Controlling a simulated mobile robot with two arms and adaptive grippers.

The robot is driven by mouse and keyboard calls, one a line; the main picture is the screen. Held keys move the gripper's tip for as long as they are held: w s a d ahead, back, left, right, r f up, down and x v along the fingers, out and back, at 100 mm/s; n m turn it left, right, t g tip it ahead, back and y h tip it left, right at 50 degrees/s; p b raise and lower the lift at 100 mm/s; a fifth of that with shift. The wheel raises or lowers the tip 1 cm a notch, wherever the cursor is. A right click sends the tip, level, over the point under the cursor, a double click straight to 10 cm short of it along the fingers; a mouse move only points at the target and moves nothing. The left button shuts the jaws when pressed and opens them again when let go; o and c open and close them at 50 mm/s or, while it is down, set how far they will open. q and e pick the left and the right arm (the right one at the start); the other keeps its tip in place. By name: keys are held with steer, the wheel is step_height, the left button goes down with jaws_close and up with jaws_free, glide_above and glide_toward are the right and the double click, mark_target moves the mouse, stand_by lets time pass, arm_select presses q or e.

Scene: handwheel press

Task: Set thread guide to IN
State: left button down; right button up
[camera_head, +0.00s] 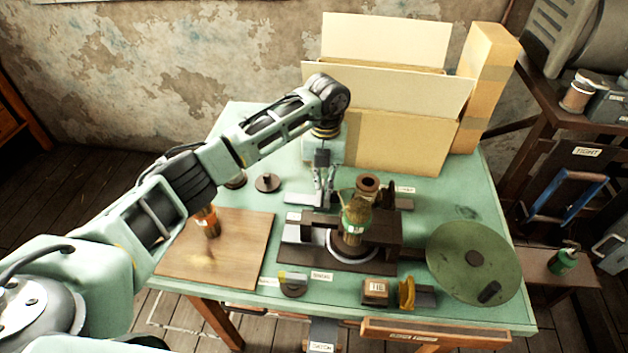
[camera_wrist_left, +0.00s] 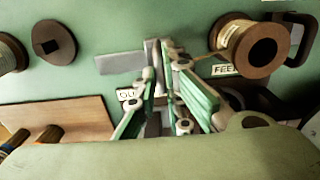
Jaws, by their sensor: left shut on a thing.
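The thread guide appears to be the small grey metal piece with an upright tab (camera_wrist_left: 149,52) and a flat grey plate (camera_wrist_left: 119,63) beside it. My left gripper (camera_wrist_left: 160,62) is shut on the tab, pointing down at the table. In the head view my left gripper (camera_head: 325,203) stands behind the dark press, by the grey plate (camera_head: 298,198). A white label reading "OU" (camera_wrist_left: 126,95) is partly hidden behind a finger. No IN label is readable, and the fingers cover part of the guide. My right gripper is not in view.
A spool (camera_wrist_left: 249,44) by a FEED label stands right of the gripper. The dark press (camera_head: 310,255) with a green-brown bottle-like part (camera_head: 355,215) is in front. A cardboard box (camera_head: 395,140) stands behind. A wooden board (camera_head: 235,255) lies left, a green disc (camera_head: 450,265) right.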

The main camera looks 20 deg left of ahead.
arm_select(q)
steer(key=c, duration=1.9)
jaws_free()
steer(key=shift+d, duration=0.2)
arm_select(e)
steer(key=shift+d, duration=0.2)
arm_select(q)
steer(key=shift+a+r, duration=0.1)
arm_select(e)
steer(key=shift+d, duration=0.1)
arm_select(q)
step_height(320, 180, up, 12)
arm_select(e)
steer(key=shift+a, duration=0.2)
